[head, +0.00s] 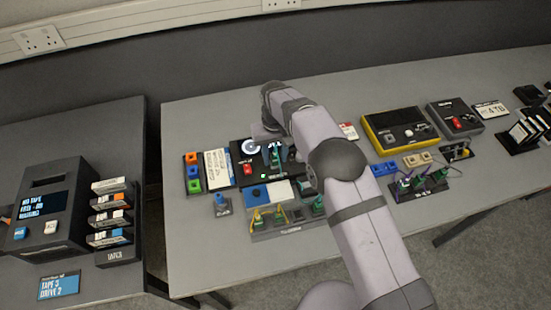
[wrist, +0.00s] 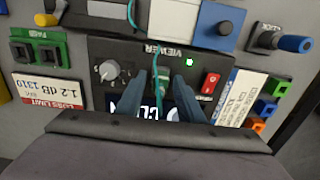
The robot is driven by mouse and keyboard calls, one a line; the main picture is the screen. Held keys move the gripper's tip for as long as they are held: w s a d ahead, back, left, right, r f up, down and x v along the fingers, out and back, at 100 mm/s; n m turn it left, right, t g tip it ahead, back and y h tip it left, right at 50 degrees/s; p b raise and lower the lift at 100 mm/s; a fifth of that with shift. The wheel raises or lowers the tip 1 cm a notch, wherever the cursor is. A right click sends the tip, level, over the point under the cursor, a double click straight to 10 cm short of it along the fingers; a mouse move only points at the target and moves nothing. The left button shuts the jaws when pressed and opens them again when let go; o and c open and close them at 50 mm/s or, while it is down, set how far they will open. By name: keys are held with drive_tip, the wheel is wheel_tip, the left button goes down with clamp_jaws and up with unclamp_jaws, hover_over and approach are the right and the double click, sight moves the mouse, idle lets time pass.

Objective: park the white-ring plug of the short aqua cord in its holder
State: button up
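My gripper (wrist: 156,74) is over the black viewer box (wrist: 117,52), its two blue-grey fingers pointing down at it. The fingertips stand apart, with a gap between them. An aqua cord (wrist: 156,62) comes from the top of the wrist view and runs down between the fingers. In the head view a green plug-like piece (head: 276,161) stands at the viewer box (head: 240,165) under my wrist. No white ring can be made out, so I cannot tell which plug has it. I cannot make out which piece is the holder.
A blue-and-white box (head: 284,191) and a grey strip (head: 290,231) with green and yellow plugs lie in front of the viewer box. A black stand (head: 425,191) with several plugs is at right. A yellow-edged box (head: 372,139) is behind. Table is clear at front left.

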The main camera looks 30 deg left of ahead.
sight(275, 156)
drive_tip(key=shift+c, duration=0.3)
clamp_jaws()
drive_tip(key=shift+r, duration=0.35)
drive_tip(key=shift+r+p, duration=1.4)
drive_tip(key=shift+r, duration=0.65)
drive_tip(key=shift+r, duration=0.1)
